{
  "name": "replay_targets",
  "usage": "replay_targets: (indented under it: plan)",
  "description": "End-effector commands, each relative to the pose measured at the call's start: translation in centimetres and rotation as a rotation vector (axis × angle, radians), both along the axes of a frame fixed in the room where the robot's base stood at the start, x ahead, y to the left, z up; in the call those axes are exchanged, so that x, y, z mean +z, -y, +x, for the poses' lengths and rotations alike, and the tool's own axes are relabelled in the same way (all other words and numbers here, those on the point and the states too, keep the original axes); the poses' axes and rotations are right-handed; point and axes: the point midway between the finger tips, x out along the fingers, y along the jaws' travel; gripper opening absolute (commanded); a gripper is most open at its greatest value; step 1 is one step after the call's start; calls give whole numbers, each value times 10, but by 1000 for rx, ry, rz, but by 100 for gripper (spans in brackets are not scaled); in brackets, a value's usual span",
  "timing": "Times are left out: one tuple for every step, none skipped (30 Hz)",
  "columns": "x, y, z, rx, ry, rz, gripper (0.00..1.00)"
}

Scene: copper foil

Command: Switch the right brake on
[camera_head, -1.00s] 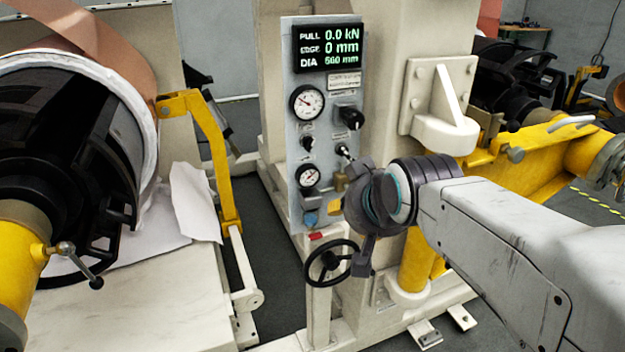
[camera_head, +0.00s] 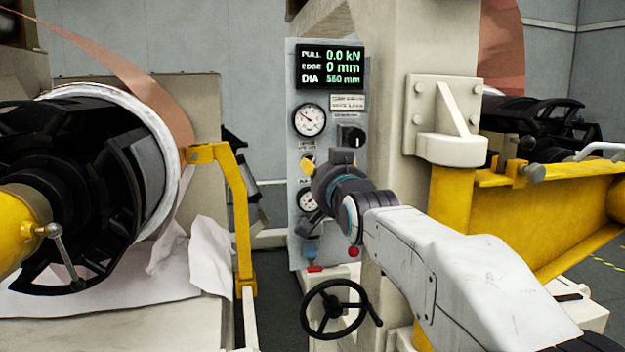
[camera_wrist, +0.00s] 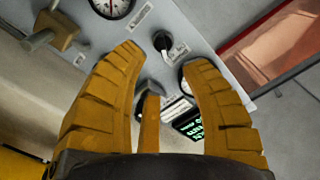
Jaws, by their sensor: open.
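The grey control panel (camera_head: 328,88) stands upright at the centre of the head view. My gripper (camera_head: 322,172) is in front of its middle and covers part of it. In the wrist view, the yellow fingers of my gripper (camera_wrist: 164,55) are spread with nothing held between them. A small black switch with a silver lever (camera_wrist: 163,42) lies just beyond the fingertips. A larger black knob (camera_head: 352,137) is at the panel's upper right. I cannot read which label marks the right brake.
The panel also carries a lit display (camera_head: 330,67), an upper gauge (camera_head: 309,120) and a partly covered lower gauge (camera_head: 309,201). A brass fitting (camera_wrist: 55,33) shows in the wrist view. A black handwheel (camera_head: 334,309) is below. A yellow beam (camera_head: 550,220) is at right.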

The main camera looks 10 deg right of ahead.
Motion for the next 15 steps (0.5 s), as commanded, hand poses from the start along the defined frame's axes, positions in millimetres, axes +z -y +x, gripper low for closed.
replay_targets:
  plan:
    - [-2,0,2,0,4,2,41]
    - [-1,0,4,0,7,3,41]
    - [-1,0,5,0,8,3,41]
    - [-1,0,7,0,8,3,41]
    - [-1,0,9,0,8,3,41]
    - [-2,0,12,0,7,3,41]
    - [-2,0,15,0,7,3,41]
    - [-2,0,17,0,8,3,41]
    - [-2,0,21,0,8,3,41]
    - [-3,0,24,0,7,3,41]
    - [-3,0,26,0,7,3,41]
    - [-2,0,30,0,7,3,41]
    - [-2,0,32,0,7,3,41]
    - [-2,0,35,0,7,3,41]
    - [-2,0,38,0,7,3,41]
